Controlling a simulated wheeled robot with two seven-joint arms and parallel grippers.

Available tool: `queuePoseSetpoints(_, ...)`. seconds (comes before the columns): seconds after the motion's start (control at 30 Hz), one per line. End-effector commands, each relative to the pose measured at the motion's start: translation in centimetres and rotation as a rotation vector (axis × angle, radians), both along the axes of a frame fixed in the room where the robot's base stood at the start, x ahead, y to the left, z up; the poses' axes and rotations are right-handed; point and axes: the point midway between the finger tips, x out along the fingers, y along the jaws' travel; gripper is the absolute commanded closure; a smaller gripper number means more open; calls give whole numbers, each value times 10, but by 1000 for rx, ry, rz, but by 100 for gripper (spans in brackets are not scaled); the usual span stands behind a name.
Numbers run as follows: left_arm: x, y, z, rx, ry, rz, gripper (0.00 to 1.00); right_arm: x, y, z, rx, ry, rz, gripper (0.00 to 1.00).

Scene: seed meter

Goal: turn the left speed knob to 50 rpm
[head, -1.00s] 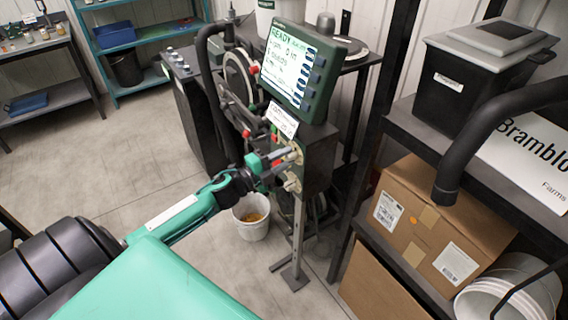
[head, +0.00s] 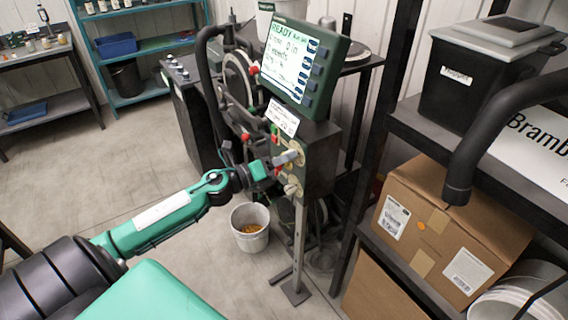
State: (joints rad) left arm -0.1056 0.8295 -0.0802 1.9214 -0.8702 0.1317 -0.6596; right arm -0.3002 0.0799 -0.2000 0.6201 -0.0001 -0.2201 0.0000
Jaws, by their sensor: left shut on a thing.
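The control box (head: 319,159) stands on a metal post below a green-framed display (head: 299,66). The display reads READY at the top; its smaller lines are too blurred to read surely. Two pale knobs show on the box's near face, one above the other in the picture. My left gripper (head: 285,160) comes in from the left and is shut on the upper knob (head: 297,154), with its fingers partly covering it. The lower knob (head: 292,188) is free, just below the fingers. Neither knob's scale can be read. My right gripper is not in view.
A dark rack with a cardboard box (head: 436,228) and a black bin (head: 481,84) is on the right. Open floor lies to the left.

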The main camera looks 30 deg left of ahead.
Motion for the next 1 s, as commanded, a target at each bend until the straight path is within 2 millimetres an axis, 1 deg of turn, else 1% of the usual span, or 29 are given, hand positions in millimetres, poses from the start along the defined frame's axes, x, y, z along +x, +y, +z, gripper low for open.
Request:
queuePoseSetpoints(0.03,0,0,-3,41,-15,-2,93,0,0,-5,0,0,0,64)
queuePoseSetpoints(0.1,0,0,-3,94,-36,-1,93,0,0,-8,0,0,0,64)
queuePoseSetpoints(0.4,0,0,-2,265,-108,-2,93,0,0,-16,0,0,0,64)
queuePoseSetpoints(0.7,0,0,-1,339,-137,-2,93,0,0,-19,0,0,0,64)
queuePoseSetpoints(1.0,0,0,-1,347,-141,-3,93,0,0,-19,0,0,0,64)
